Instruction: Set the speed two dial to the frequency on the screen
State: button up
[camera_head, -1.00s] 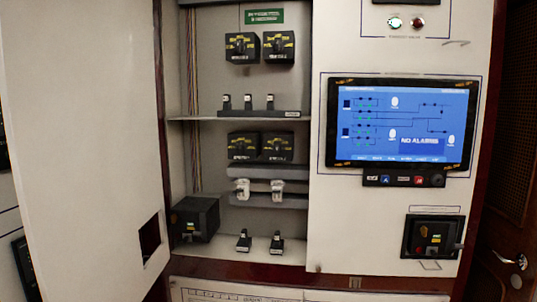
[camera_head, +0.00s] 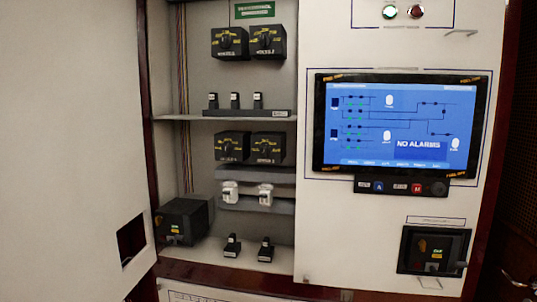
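The screen (camera_head: 398,125) is lit blue with a line diagram and a "NO ALARMS" box; no frequency figure can be read on it. Two black rotary dials with yellow marks, a left one (camera_head: 230,42) and a right one (camera_head: 267,41), sit high in the open cabinet. Two similar dials, a left one (camera_head: 233,147) and a right one (camera_head: 269,147), sit on the middle level. Their labels are too small to read, so I cannot tell which is the speed two dial. My gripper is not in view.
An open white door (camera_head: 70,120) stands at the left. Small black switches (camera_head: 235,101) and white breakers (camera_head: 247,193) fill the cabinet rows. A black box (camera_head: 184,221) sits at its lower left. A black handled unit (camera_head: 433,249) is below the screen.

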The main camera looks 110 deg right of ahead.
aim_at(265, 152)
jog(key=k, duration=0.85)
jog(key=z, duration=1.5)
jog(key=i, duration=1)
jog(key=z, duration=0.05)
